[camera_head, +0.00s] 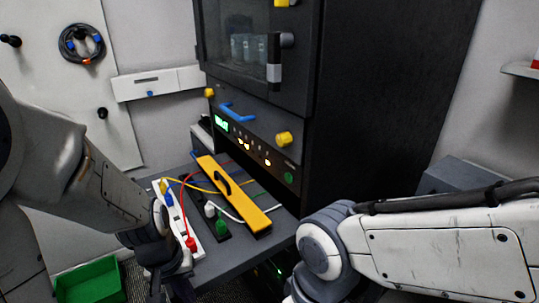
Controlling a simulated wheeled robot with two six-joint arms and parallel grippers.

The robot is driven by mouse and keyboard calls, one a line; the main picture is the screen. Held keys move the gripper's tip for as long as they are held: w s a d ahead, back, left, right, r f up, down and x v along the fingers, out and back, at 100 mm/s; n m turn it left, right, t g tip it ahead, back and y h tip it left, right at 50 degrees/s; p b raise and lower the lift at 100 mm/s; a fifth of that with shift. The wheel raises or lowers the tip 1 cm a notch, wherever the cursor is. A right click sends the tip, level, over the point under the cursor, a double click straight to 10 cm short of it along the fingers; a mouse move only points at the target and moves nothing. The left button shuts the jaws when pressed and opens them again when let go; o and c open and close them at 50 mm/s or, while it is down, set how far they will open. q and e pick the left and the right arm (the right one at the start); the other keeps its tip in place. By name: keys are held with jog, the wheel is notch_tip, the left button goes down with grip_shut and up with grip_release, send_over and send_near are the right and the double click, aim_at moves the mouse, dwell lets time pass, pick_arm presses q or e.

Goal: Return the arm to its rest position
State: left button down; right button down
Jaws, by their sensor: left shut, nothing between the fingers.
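My left arm comes in from the left, and my left gripper (172,284) points down beside the near left end of the table, shut and empty. It is partly dark and cut close to the bottom edge of the head view. My right arm (440,250) comes in from the right and its rounded joint (322,250) is near the bottom middle. The right gripper itself does not show. A white power strip (196,250) with red, blue and yellow plugs lies close beside my left gripper, apart from it as far as I can see.
A yellow cable cover with a black handle (236,195) lies on the grey table (285,222), with a green plug (221,226) in a black strip beside it. A black cabinet (350,110) stands behind. A green bin (90,283) is on the floor at lower left.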

pick_arm(q)
notch_tip(320, 180, up, 3)
jog(key=w+m+t+y+p, duration=0.1)
jog(key=w+m+t, duration=0.1)
jog(key=w+m, duration=0.15)
jog(key=s+d+r+m+g+p, duration=0.2)
jog(key=s+d+r+m+p, duration=0.5)
jog(key=s+d+r, duration=0.5)
notch_tip(320, 180, up, 3)
jog(key=shift+s+d+f+g+h+p, duration=0.15)
jog(key=shift+s+g+h+p, duration=0.25)
jog(key=shift+s+p, duration=0.85)
jog(key=shift+w, duration=0.1)
